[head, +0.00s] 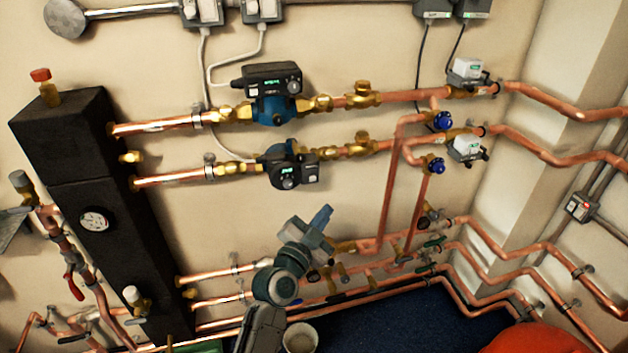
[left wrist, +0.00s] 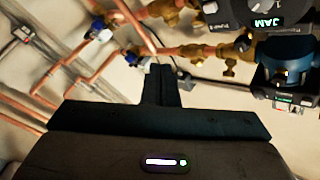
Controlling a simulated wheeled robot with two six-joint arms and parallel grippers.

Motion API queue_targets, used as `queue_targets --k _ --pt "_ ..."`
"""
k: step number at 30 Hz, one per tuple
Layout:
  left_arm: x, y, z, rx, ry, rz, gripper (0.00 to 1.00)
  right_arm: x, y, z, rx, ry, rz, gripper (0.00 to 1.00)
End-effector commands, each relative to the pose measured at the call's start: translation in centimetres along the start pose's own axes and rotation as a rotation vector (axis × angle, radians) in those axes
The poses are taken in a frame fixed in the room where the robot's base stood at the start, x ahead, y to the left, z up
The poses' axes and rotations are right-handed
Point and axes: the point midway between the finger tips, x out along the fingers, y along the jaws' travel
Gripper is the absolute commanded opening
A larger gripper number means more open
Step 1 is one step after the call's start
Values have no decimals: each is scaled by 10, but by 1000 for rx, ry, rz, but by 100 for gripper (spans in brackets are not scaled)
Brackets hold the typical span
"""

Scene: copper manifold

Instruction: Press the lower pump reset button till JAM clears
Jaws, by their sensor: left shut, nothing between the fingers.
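The lower pump (head: 292,172) has a blue body and a black control head with a small lit display and a pale knob, on the lower copper pipe. In the left wrist view the picture is turned over, and a black pump head (left wrist: 258,18) at the top right reads JAM. The reset button cannot be made out. My left gripper (head: 322,215) is shut and empty, below and right of the lower pump and apart from it. Its closed fingers (left wrist: 162,85) also show in the left wrist view. My right gripper is not in view.
The upper pump (head: 272,95) sits just above. Blue-handled valves (head: 435,165) and a vertical copper pipe (head: 388,205) stand to the right. More pipes (head: 220,272) run low along the wall. The wall between lower pump and low pipes is mostly clear.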

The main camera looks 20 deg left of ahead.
Motion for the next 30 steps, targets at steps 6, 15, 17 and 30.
queue_targets --k 6,15,17,30 --pt "6 -5 3 1 0 1 0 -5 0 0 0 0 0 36" --pt "34 -26 24 3 -1 1 0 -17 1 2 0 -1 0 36" --pt "40 -30 28 2 -1 1 0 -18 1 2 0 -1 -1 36" --pt "61 -44 45 -1 -1 1 0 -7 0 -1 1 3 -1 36"
